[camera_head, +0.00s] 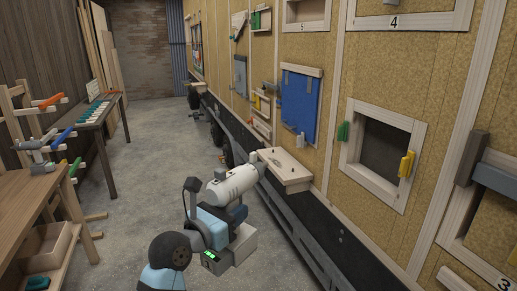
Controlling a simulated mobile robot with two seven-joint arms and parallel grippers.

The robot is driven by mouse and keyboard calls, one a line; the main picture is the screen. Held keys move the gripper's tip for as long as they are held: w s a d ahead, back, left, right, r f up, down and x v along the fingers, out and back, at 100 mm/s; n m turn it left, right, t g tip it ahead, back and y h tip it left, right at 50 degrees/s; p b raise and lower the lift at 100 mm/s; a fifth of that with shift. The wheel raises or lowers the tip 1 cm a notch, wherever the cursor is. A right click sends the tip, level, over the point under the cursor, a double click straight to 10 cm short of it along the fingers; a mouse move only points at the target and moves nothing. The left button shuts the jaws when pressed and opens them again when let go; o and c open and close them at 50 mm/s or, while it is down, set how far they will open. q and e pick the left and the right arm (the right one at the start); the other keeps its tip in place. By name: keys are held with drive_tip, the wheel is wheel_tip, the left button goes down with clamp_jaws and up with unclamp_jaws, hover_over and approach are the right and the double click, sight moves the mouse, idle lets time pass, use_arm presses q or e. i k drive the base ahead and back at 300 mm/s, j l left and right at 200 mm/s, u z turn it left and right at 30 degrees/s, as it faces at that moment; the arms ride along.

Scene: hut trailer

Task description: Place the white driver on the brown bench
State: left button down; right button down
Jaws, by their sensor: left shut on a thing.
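A brown bench (30,205) stands at the left edge, apart from the driver. I cannot tell which bench is meant. My right gripper is not in view.
A rack with orange, blue and green bars (52,102) stands by the near bench, and a grey tool (40,160) shows there. A light wooden ledge (286,168) juts from the trailer wall close to the driver's nose. The concrete floor (150,150) between is mostly clear.

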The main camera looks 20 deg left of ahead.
sight(30, 183)
drive_tip(key=i+j+u, duration=0.7)
drive_tip(key=u, duration=0.2)
drive_tip(key=i+j+u, duration=0.1)
drive_tip(key=i+u, duration=0.45)
drive_tip(key=i, duration=1.95)
drive_tip(key=i+l+u, duration=0.2)
drive_tip(key=i, duration=0.25)
drive_tip(key=i+u, duration=0.2)
drive_tip(key=i, duration=0.25)
drive_tip(key=i+l+u, duration=0.2)
drive_tip(key=i+u, duration=0.25)
drive_tip(key=i+l+u, duration=0.25)
drive_tip(key=u, duration=0.15)
drive_tip(key=i+l+u, duration=0.3)
drive_tip(key=l+u, duration=0.15)
drive_tip(key=i+l+u, duration=0.2)
drive_tip(key=l+u, duration=0.25)
